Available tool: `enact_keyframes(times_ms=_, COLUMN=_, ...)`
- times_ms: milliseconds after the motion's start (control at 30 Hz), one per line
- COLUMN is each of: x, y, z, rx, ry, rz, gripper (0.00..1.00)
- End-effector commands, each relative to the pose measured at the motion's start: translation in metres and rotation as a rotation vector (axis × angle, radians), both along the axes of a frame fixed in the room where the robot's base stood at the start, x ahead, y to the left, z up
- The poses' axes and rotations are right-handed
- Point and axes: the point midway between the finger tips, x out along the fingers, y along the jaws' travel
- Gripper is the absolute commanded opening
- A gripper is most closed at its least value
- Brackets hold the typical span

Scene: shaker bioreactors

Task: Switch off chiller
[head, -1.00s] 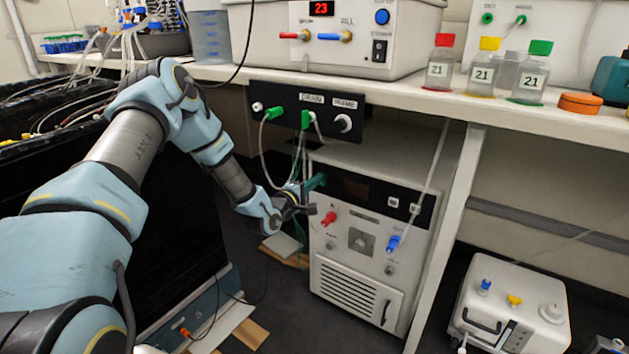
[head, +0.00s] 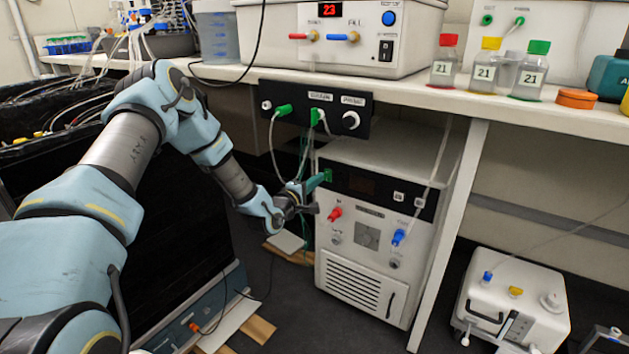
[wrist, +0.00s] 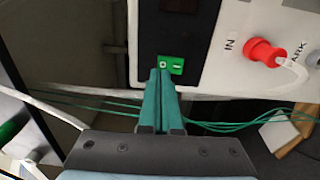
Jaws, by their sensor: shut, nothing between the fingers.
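The chiller (head: 375,235) is a white box on the floor under the bench, with a dark panel (head: 352,184) across its upper front. The panel's display looks dark. In the wrist view a small green rocker switch (wrist: 171,65), marked with a circle and a bar, sits at the end of the dark panel. My gripper (wrist: 160,72) is shut, its two teal fingers side by side with nothing between them. The fingertips are right at the switch and cover part of its edge; I cannot tell whether they touch it. In the head view my gripper (head: 323,178) reaches the panel's left end.
A red connector (wrist: 263,51) and a blue connector (head: 398,237) stick out of the chiller front. Thin green cables (wrist: 225,125) pass behind my fingers. A black port panel (head: 315,108) hangs under the bench edge above. A white box (head: 513,300) stands on the floor at right.

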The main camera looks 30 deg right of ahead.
Motion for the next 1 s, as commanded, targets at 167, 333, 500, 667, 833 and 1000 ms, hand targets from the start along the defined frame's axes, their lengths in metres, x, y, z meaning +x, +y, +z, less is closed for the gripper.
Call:
enact_keyframes(times_ms=167, x=-0.008, y=0.016, z=0.0, rx=0.003, ry=0.004, rz=0.001, gripper=0.0)
enact_keyframes(times_ms=333, x=-0.018, y=0.034, z=0.0, rx=0.005, ry=0.005, rz=0.001, gripper=0.0)
enact_keyframes(times_ms=500, x=-0.03, y=0.057, z=0.001, rx=0.005, ry=0.005, rz=0.003, gripper=0.0)
enact_keyframes(times_ms=667, x=-0.041, y=0.078, z=0.003, rx=0.004, ry=0.005, rz=0.003, gripper=0.0)
enact_keyframes(times_ms=833, x=-0.047, y=0.088, z=0.004, rx=0.004, ry=0.003, rz=0.002, gripper=0.0)
enact_keyframes(times_ms=1000, x=-0.048, y=0.089, z=0.004, rx=0.003, ry=0.004, rz=0.001, gripper=0.0)
